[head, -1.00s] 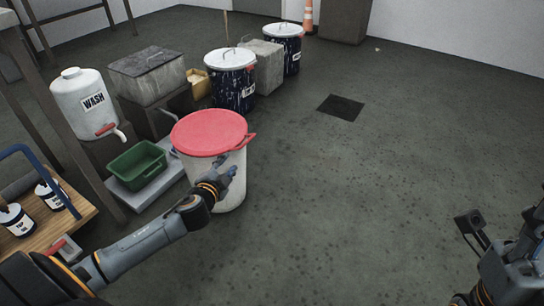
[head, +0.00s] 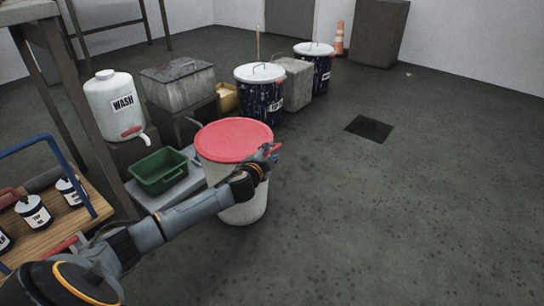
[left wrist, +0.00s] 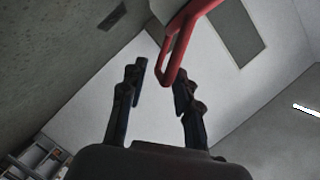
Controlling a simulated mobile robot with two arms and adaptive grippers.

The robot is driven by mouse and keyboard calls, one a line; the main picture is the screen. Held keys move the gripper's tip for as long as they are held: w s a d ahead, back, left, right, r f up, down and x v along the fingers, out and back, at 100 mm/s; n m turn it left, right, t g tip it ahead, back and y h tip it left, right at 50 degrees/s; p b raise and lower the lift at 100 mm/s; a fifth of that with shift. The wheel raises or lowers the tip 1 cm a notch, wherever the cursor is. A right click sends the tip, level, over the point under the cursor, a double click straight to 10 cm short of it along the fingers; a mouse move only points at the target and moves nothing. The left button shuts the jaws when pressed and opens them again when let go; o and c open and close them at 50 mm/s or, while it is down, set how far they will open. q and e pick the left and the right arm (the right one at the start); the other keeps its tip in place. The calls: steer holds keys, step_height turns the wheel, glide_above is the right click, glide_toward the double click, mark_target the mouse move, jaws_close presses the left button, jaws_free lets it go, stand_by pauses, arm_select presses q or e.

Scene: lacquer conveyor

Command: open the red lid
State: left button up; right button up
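The red lid (head: 234,138) lies flat on a pale bucket (head: 243,208) on the floor and looks closed. My left gripper (head: 268,153) is at the lid's right edge, by its red tab, and hides part of it. In the left wrist view the red tab (left wrist: 184,36) is a loop whose end reaches between the open fingers (left wrist: 160,78), nearer the right finger. The fingers stand apart with a gap, not closed on the tab. My right gripper is not in view.
A green tray (head: 159,171) and a white WASH jug (head: 116,103) stand left of the bucket. A cart with labelled cans (head: 34,212) is at lower left. Lidded dark drums (head: 260,90) stand behind. The floor to the right is clear.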

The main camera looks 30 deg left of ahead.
arm_select(q)
steer(key=shift+x, duration=0.85)
jaws_close()
